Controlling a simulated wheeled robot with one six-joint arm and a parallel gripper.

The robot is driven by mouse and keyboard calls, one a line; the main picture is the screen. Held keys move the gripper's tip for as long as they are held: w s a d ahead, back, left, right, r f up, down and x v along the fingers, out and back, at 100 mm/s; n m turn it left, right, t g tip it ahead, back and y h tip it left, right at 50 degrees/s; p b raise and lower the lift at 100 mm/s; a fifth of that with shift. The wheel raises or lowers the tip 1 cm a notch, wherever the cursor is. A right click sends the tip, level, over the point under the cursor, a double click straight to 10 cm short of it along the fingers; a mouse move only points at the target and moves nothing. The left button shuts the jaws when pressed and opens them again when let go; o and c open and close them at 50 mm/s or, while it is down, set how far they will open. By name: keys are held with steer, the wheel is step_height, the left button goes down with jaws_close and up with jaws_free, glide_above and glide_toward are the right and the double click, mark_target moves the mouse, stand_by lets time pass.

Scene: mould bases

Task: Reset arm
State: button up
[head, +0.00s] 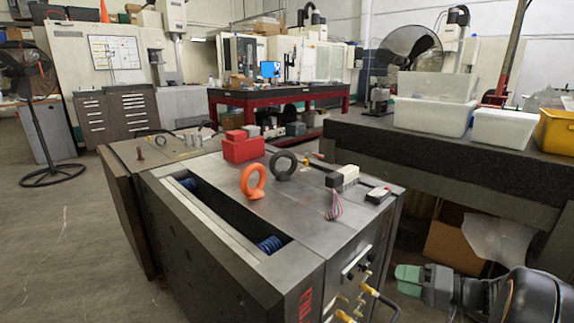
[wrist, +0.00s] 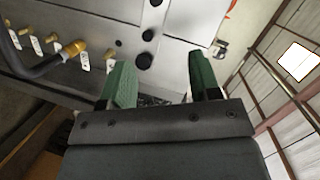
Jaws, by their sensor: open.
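My gripper (head: 409,279) shows at the lower right of the head view, beside the right side of the metal mould base (head: 215,190) and apart from it. In the wrist view my gripper (wrist: 162,85) has two green fingers spread apart with nothing between them. On the mould base's top stand an orange lifting ring (head: 253,181), a dark lifting ring (head: 283,164) and a red block (head: 243,148).
A dark bench (head: 460,145) at the right carries clear, white and yellow bins. Hoses with brass fittings (head: 368,289) stick out from the mould base's near right side. A cardboard box (head: 455,245) sits under the bench. The floor at the left is open, with a standing fan (head: 40,130).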

steer(key=s+a+r+n+g+h+p, duration=0.1)
steer(key=s+a+r+g+h+p, duration=0.2)
steer(key=a+r+p, duration=0.35)
steer(key=s+a+r+n+g+h+p, duration=0.1)
steer(key=s+a+r+g+h+p, duration=0.15)
steer(key=a+r+g+p, duration=0.35)
steer(key=s+r+t+h+p, duration=0.1)
steer(key=s+r+h+p, duration=0.1)
steer(key=r+p, duration=0.6)
steer(key=s+r+n+t+h+p, duration=0.1)
steer(key=s+r+t+h+p, duration=0.1)
steer(key=r+h+p, duration=0.3)
step_height(320, 180, up, 4)
steer(key=s+a+p, duration=0.1)
steer(key=p, duration=0.2)
steer(key=shift+s+f+t, duration=0.15)
steer(key=shift+s+t, duration=0.1)
steer(key=shift+t, duration=0.05)
steer(key=shift+c, duration=0.3)
